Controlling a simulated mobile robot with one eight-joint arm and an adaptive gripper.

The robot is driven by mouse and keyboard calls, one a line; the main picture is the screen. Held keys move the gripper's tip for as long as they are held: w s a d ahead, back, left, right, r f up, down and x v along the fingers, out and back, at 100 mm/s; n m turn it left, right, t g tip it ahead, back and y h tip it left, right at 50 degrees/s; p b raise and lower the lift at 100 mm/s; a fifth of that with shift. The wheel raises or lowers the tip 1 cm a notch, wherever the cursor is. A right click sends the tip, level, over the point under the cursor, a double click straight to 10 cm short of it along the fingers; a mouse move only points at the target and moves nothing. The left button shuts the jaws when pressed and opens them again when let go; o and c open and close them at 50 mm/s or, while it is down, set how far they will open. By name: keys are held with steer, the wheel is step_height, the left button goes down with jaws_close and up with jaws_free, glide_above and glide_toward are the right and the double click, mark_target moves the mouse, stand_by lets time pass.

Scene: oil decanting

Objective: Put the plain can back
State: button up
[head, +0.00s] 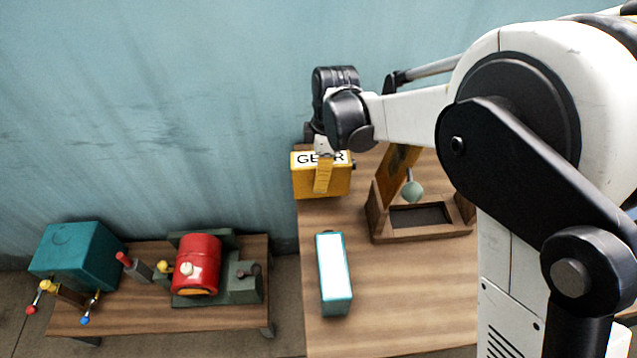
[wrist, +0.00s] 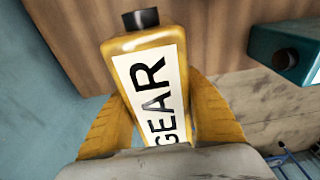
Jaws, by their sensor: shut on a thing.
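My gripper (head: 323,176) is shut on a yellow can (head: 302,184) labelled GEAR, at the back left of the right-hand table. In the wrist view, the yellow fingers (wrist: 160,118) flank the can (wrist: 118,55), which has a black cap. I cannot tell whether its base touches the table. A teal can with a plain white face (head: 334,270) is on the same table, nearer the front and apart from my gripper. A teal body with a dark cap also shows in the wrist view (wrist: 302,62), at the right edge.
A wooden stand (head: 386,228) with a dark recess and a hanging pale green piece is right of the cans. A lower bench (head: 140,318) at left carries a teal box (head: 78,255) with coloured knobs and a red drum (head: 197,264). The right-hand table's front is clear.

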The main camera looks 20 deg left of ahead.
step_height(320, 180, down, 3)
steer(key=shift+r+b, duration=0.1)
steer(key=shift+b, duration=0.3)
steer(key=o, duration=1.4)
steer(key=shift+c, duration=0.2)
steer(key=r+p, duration=0.1)
steer(key=r, duration=0.3)
steer(key=d+r+p, duration=0.1)
steer(key=r, duration=0.3)
steer(key=r+p, duration=0.1)
steer(key=r, duration=0.3)
steer(key=shift+w+d+p, duration=0.15)
steer(key=shift+w+p, duration=0.15)
steer(key=shift+w, duration=0.05)
